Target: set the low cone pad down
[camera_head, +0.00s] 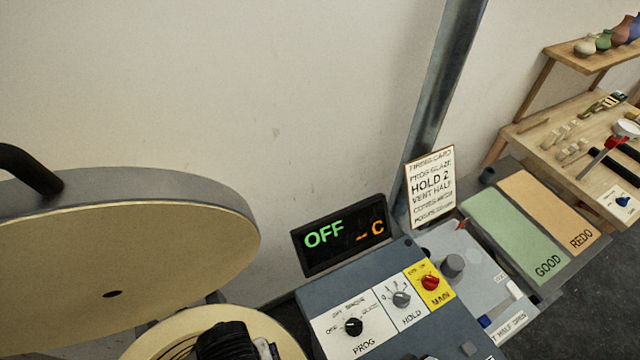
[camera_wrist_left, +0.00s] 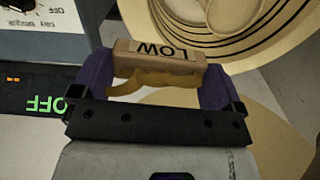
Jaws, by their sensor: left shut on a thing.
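The low cone pad (camera_wrist_left: 165,50) is a tan block with LOW printed on its face, upside down in the left wrist view. My left gripper (camera_wrist_left: 156,82) has purple fingers at both ends of the pad and is shut on it. The round kiln chamber (camera_wrist_left: 215,18), with ringed inner walls, lies just beyond the pad in that view. Whether the pad touches anything below is not clear. In the head view a dark part of my left arm is over the kiln opening and the pad is hidden. My right gripper is not in view.
The kiln's round lid (camera_head: 120,265) stands raised at the left. The control box (camera_head: 385,310) has several knobs, beside a display (camera_head: 340,234) reading OFF. A card (camera_head: 430,187) stands behind. Green GOOD (camera_head: 515,235) and orange REDO (camera_head: 550,210) areas are empty at the right.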

